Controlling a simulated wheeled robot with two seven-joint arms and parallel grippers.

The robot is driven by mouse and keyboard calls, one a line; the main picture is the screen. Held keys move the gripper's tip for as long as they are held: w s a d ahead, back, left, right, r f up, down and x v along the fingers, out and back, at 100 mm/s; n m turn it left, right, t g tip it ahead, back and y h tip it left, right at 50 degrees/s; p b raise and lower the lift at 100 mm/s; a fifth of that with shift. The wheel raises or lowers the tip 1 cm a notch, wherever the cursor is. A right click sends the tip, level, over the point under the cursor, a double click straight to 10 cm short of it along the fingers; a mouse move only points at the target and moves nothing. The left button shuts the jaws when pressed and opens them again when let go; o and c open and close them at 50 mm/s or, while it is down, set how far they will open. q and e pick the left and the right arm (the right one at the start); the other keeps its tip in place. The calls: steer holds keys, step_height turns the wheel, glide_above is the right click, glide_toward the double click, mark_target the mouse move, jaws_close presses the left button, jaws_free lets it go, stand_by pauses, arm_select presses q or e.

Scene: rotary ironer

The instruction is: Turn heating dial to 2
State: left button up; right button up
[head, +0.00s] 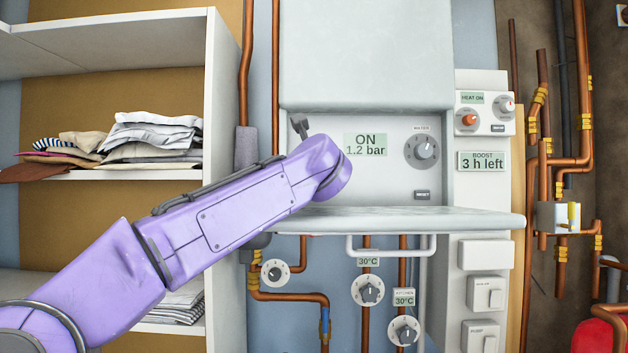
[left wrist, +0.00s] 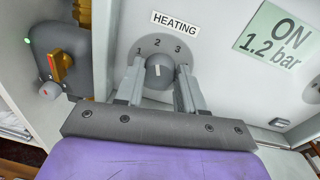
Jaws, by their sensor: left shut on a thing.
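The heating dial (left wrist: 158,82) is a dark grey knob on a grey round plate marked 1, 2 and 3, under a HEATING label (left wrist: 174,22) in the left wrist view. The white mark on its face points up, about at the 2. My left gripper (left wrist: 160,70) is shut on the dial, one finger on each side. In the head view my purple left arm reaches across the front of the boiler panel (head: 388,185) and hides the heating dial and most of the gripper. My right gripper is not in view.
The boiler display (head: 366,145) reads ON, 1.2 bar. Another dial (head: 424,151) sits right of it. A ledge (head: 420,218) juts out below the panel. Shelves with folded cloth (head: 150,135) stand at left. Copper pipes and smaller dials (head: 370,291) are below.

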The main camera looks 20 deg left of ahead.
arm_select(q)
steer(key=shift+d+f, duration=0.1)
steer(key=shift+f, duration=0.05)
steer(key=o, duration=1)
steer(key=shift+s, duration=0.1)
steer(key=shift+s+d+b, duration=0.1)
steer(key=shift+s+b, duration=0.3)
steer(key=shift+b, duration=0.05)
steer(key=b+v, duration=0.4)
steer(key=v, duration=0.5)
steer(key=shift+s+d, duration=0.15)
steer(key=shift+s, duration=0.15)
